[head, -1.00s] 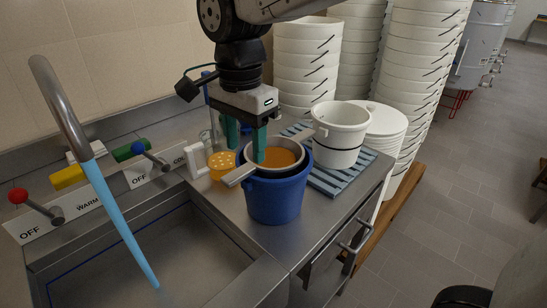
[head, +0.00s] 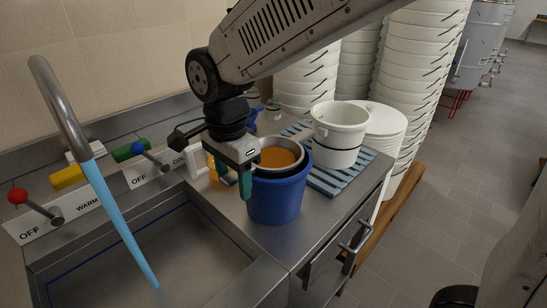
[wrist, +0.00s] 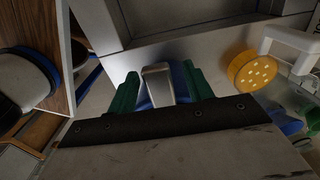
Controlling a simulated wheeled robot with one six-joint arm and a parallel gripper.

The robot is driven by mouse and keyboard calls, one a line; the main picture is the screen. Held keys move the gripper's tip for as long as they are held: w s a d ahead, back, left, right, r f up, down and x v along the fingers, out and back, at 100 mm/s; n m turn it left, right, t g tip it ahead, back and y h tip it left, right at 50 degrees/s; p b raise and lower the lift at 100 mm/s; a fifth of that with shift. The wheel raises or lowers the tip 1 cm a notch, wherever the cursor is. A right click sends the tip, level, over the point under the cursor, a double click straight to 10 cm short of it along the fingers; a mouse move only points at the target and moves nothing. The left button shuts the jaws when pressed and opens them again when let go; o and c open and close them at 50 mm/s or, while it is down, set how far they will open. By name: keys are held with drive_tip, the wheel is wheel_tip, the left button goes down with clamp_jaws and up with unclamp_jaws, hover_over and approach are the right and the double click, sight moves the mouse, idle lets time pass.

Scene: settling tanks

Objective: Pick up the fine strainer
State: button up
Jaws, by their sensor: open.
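The fine strainer (head: 278,157), a round metal-rimmed sieve with an orange-brown inside, sits in the mouth of a blue bucket (head: 277,198) on the steel counter. My gripper (head: 232,182) is at the bucket's left side, its green fingers open and pointing down. In the wrist view, a flat metal handle, seemingly the strainer's (wrist: 158,78), lies between the open fingers (wrist: 162,90). I cannot tell whether they touch it. In the head view, my gripper hides the handle and the strainer's left edge.
A white bucket (head: 340,126) stands on a blue striped mat (head: 330,184) to the right. A yellow perforated disc (wrist: 252,70) lies near the gripper. The sink (head: 150,250), with a curved tap (head: 62,105), is at left. Stacked white tubs (head: 425,70) stand behind.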

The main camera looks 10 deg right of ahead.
clamp_jaws()
drive_tip(key=shift+r, duration=0.1)
